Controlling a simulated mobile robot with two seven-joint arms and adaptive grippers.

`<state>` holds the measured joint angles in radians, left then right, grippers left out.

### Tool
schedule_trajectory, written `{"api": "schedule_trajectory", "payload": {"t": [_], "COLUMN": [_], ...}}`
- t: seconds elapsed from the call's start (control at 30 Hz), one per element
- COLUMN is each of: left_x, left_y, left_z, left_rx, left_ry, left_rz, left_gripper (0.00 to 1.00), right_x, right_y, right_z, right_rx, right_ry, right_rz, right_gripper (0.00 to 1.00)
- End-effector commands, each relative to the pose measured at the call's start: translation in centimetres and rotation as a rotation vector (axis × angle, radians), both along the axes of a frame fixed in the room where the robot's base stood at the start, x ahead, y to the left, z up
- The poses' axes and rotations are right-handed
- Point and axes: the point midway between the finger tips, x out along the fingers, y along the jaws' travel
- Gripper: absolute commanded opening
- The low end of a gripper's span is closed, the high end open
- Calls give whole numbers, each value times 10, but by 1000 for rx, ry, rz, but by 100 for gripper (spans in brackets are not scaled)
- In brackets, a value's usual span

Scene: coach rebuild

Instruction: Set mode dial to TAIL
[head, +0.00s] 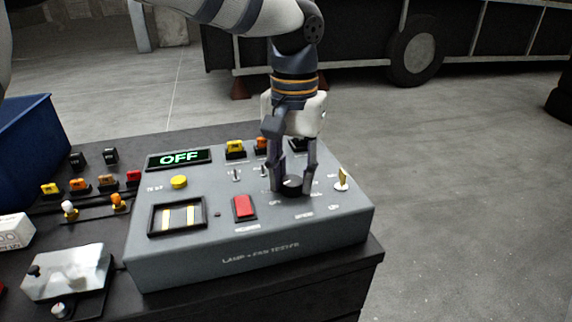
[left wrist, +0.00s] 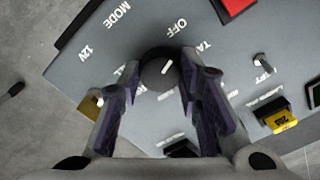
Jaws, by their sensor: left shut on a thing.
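The mode dial (left wrist: 153,78) is a round black knob with a white pointer mark, on the grey tester panel (head: 250,262). In the left wrist view the pointer slants up and right, toward the OFF lettering and the partly hidden "TA" lettering beside it. My left gripper (head: 293,186) points down over the panel. Its two dark fingers stand on either side of the dial, shut on it, and hide part of its surrounding labels. The green display (head: 180,159) at the panel's back left reads OFF. My right gripper is not in view.
A red switch (head: 244,207), a yellow button (head: 179,182) and small toggles share the panel. A yellow-tipped lever (head: 342,179) stands close to the gripper's right. Colored connectors and a blue bin (head: 30,138) are at left. Open floor lies to the right.

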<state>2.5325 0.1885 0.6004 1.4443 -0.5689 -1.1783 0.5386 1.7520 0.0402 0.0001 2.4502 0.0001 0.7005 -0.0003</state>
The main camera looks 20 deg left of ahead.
Motion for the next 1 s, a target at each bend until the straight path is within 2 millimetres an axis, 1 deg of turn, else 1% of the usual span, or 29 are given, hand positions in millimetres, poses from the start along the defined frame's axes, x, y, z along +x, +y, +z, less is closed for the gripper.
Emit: {"api": "schedule_trajectory", "payload": {"t": [0.03, 0.2, 0.5, 0.73, 1.0], "left_x": [1, 2, 2, 2, 1], "left_y": [0, 0, 0, 0, 0], "left_z": [9, 1, -1, -2, -3], "left_rx": [1, -2, -1, -2, -2], "left_ry": [-17, -4, 0, 4, 7], "left_rz": [-38, -191, -421, -535, -595], "left_gripper": [4, 3, 3, 3, 3], "right_x": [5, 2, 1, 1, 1], "right_y": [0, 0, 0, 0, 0], "right_z": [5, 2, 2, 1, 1], "right_rx": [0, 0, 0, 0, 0], "right_ry": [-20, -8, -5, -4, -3], "right_rz": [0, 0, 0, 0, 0], "right_gripper": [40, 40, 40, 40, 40]}}
